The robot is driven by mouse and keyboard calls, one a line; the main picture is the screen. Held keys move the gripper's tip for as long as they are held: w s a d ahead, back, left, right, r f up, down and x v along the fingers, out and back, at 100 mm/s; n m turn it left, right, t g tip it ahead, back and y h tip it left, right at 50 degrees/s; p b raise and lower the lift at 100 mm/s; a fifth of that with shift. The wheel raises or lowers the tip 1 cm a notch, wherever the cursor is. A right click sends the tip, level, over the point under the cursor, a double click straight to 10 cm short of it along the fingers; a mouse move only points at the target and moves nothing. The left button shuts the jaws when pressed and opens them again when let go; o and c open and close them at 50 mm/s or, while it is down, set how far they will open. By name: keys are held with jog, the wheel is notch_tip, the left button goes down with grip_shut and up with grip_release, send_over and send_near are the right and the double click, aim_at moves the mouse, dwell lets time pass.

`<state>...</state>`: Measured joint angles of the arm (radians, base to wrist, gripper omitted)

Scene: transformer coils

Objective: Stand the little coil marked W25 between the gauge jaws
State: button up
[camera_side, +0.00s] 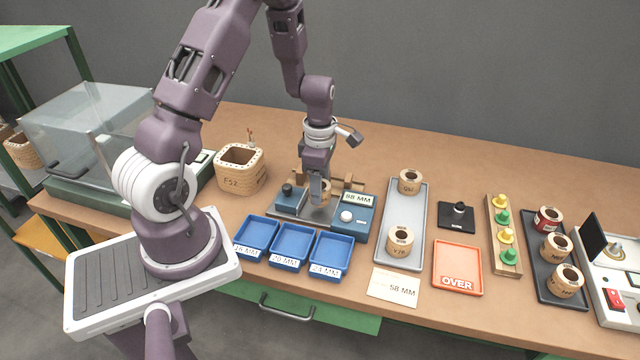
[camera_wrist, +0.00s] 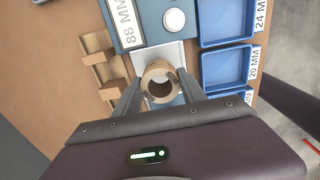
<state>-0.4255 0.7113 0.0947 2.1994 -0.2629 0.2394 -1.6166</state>
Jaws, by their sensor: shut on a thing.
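My gripper (camera_side: 320,198) points down over the gauge and is shut on a small tan coil. The coil (camera_wrist: 157,68) shows in the wrist view as an upright ring with a dark bore between my two fingers (camera_wrist: 160,88). In the side view my fingers mostly cover it, and I cannot read its mark. The gauge (camera_side: 287,204) has a pale metal bed, a dark knob at the left and a blue housing (camera_side: 366,217) with an 88 MM label. The coil is over the bed. I cannot tell whether it touches the bed or the jaws.
A wooden rack (camera_wrist: 98,60) stands close behind the gauge. Blue trays (camera_side: 293,246) marked in MM stand in front. A large coil F52 (camera_side: 240,178) is at left. A grey tray (camera_side: 404,258) with two coils and an orange OVER tray (camera_side: 457,268) are at right.

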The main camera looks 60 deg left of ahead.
jog(key=shift+f, duration=1.45)
jog(key=o, duration=1.5)
jog(key=shift+o, duration=0.5)
jog(key=o, duration=0.3)
jog(key=shift+o, duration=0.2)
jog(key=shift+r, duration=0.1)
notch_tip(320, 180, up, 8)
